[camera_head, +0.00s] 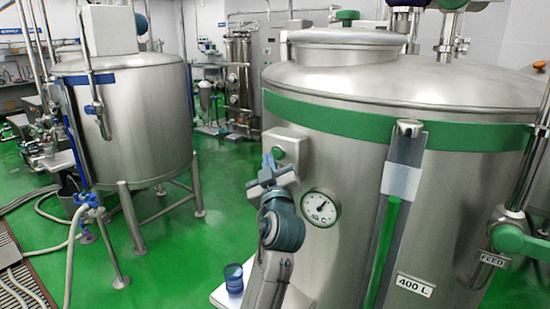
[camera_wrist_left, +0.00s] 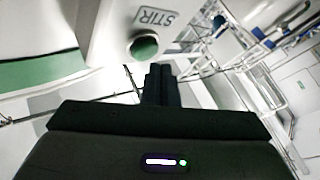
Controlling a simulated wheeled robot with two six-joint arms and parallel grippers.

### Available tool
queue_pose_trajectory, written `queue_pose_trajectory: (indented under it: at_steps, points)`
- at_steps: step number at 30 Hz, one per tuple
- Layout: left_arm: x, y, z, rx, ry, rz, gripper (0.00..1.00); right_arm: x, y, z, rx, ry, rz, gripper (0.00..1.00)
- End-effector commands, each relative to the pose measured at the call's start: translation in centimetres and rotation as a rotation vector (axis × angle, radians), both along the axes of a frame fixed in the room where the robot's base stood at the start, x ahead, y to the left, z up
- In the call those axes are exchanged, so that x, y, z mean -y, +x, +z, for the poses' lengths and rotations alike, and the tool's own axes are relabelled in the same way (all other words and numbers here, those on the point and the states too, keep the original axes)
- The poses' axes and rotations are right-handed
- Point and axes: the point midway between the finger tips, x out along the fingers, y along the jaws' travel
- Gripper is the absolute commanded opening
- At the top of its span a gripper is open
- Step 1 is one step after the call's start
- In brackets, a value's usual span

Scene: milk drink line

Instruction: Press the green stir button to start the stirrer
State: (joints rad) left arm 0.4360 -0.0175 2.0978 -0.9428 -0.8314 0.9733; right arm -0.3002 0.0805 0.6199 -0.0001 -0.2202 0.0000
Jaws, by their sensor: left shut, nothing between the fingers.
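The green stir button (camera_head: 277,153) sits on a pale box (camera_head: 287,146) on the side of the large steel tank. In the left wrist view the round green button (camera_wrist_left: 145,47) shows beside a STIR label (camera_wrist_left: 156,16). My left gripper (camera_head: 268,160) is close to the button, its fingers just left of and below it in the head view. In the wrist view its closed fingers (camera_wrist_left: 161,70) end just below the button in the picture, with nothing between them. I cannot tell whether they touch it. My right gripper is not in view.
The large tank (camera_head: 345,170) with a green band fills the right. A dial gauge (camera_head: 320,209) is right of my left arm. A blue cup (camera_head: 233,277) stands on a white surface below. A second tank (camera_head: 140,130) stands left. Green floor (camera_head: 215,225) is open between.

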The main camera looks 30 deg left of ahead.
Motion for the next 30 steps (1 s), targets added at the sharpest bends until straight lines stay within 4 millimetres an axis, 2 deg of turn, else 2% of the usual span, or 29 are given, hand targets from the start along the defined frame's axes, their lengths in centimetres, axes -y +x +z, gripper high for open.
queue_pose_trajectory:
  at_steps: [30]
  points:
    - [0.08, 0.96, -0.05, 0.000, -0.001, -0.001, 0.00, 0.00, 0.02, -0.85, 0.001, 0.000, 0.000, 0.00]
